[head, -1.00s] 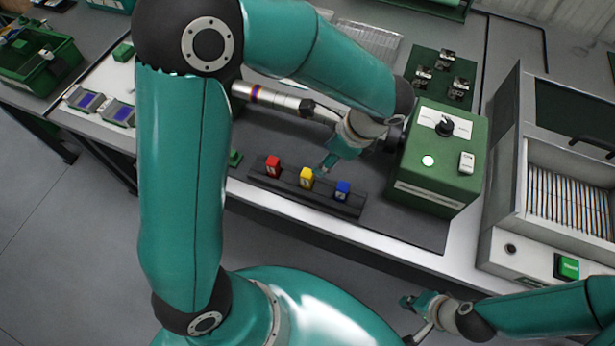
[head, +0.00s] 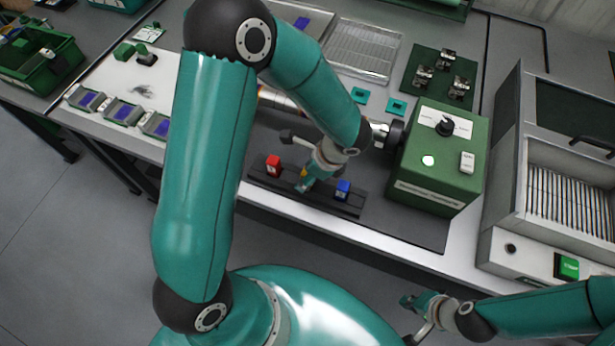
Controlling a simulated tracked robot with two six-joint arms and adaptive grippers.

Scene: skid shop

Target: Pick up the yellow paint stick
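The yellow paint stick (head: 304,172) stands in the dark rack (head: 322,198) between the red paint stick (head: 273,166) and the blue paint stick (head: 343,189). Only a sliver of yellow shows. My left gripper (head: 304,185) points down right at it and covers most of it. I cannot tell whether its fingers are open or closed on the stick. My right gripper (head: 411,319) is at the bottom right, off the bench's front edge. Its fingers are apart with nothing between them.
A green control box (head: 437,158) with a black knob stands just right of the rack. A grey machine with a slatted bed (head: 565,190) is farther right. Grey blocks with blue faces (head: 122,112) lie at the left. A wire tray (head: 362,50) lies behind.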

